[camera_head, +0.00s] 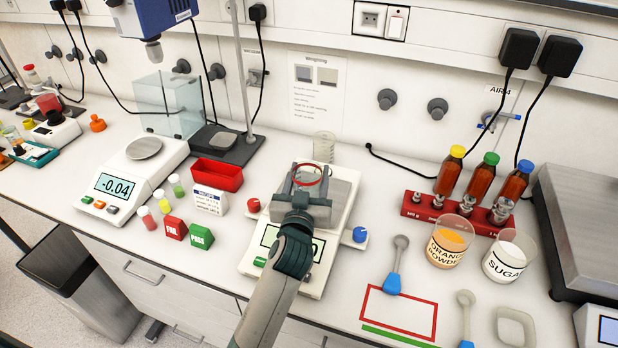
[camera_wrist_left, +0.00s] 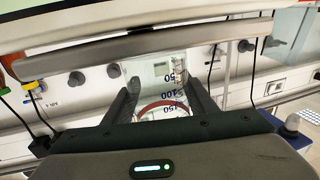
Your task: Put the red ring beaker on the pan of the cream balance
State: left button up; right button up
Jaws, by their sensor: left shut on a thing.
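My left gripper (camera_head: 308,180) is shut on the red ring beaker (camera_head: 307,170), a clear glass with a red band. In the left wrist view the beaker (camera_wrist_left: 160,90) shows its markings and red ring between the two fingers (camera_wrist_left: 162,100). The gripper and beaker are over the cream balance (camera_head: 323,248) in the middle of the bench. The balance's grey pan (camera_head: 346,190) is partly hidden by my gripper. I cannot tell whether the beaker touches the pan. My right gripper is not in view.
A second clear beaker (camera_head: 324,145) stands just behind the cream balance. A red tray (camera_head: 217,174) and a white balance (camera_head: 130,185) are to the left. The bottle rack (camera_head: 425,208), orange powder beaker (camera_head: 449,245) and sugar beaker (camera_head: 508,258) stand to the right.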

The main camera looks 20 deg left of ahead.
pick_arm(q)
jog(key=shift+f, duration=0.25)
jog(key=shift+s+r, duration=0.1)
jog(key=shift+r, duration=0.05)
jog(key=shift+f, duration=0.2)
jog(key=o, duration=1.1)
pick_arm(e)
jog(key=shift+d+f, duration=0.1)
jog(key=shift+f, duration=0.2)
pick_arm(q)
jog(key=shift+r, duration=0.2)
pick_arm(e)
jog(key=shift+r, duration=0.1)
pick_arm(q)
jog(key=shift+s+d+f, duration=0.1)
jog(key=shift+s+f, duration=0.05)
jog(key=shift+s, duration=0.2)
jog(key=s+b, duration=0.1)
jog(key=s, duration=0.2)
jog(key=s+d+b, duration=0.1)
jog(key=s, duration=0.2)
jog(key=s+b, duration=0.1)
jog(key=s, duration=0.3)
jog(key=shift+s+d, duration=0.1)
jog(key=shift+d, duration=0.25)
jog(key=shift+s, duration=0.45)
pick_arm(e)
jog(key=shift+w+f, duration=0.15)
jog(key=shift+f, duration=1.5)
